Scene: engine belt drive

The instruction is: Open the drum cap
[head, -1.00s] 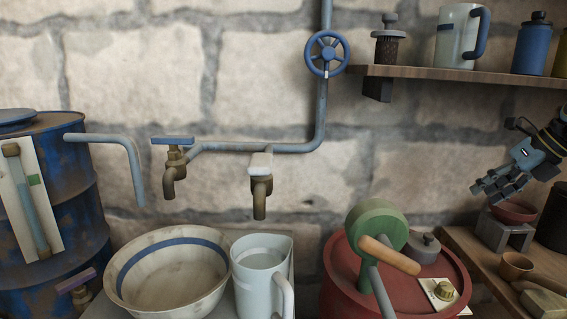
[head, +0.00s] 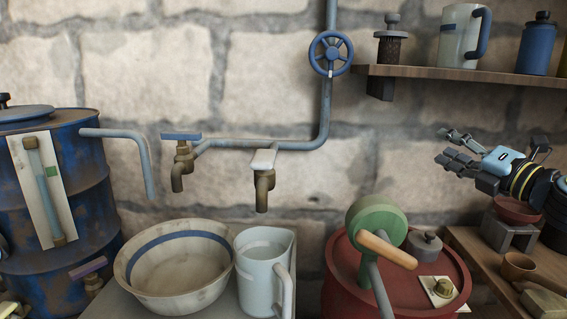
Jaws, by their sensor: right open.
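A red drum (head: 341,275) stands at the lower right. On its top is a small grey cap (head: 427,241) with a knob, seated behind a green crank pump (head: 372,217) with a wooden handle. A brass knob (head: 444,287) on a pale plate sits at the drum top's front right. My right gripper (head: 447,147) is open and empty, up and to the right of the cap, clear of it, its fingers pointing left. A few parts at the lower left edge may belong to my left gripper, but they are too cut off to tell its state.
A white pitcher (head: 262,275) and a bowl (head: 137,262) stand left of the red drum. A blue drum (head: 85,215) is at the far left. Taps and pipes run along the wall. A shelf (head: 470,74) hangs above; a bench (head: 470,247) with a red bowl (head: 517,210) is at the right.

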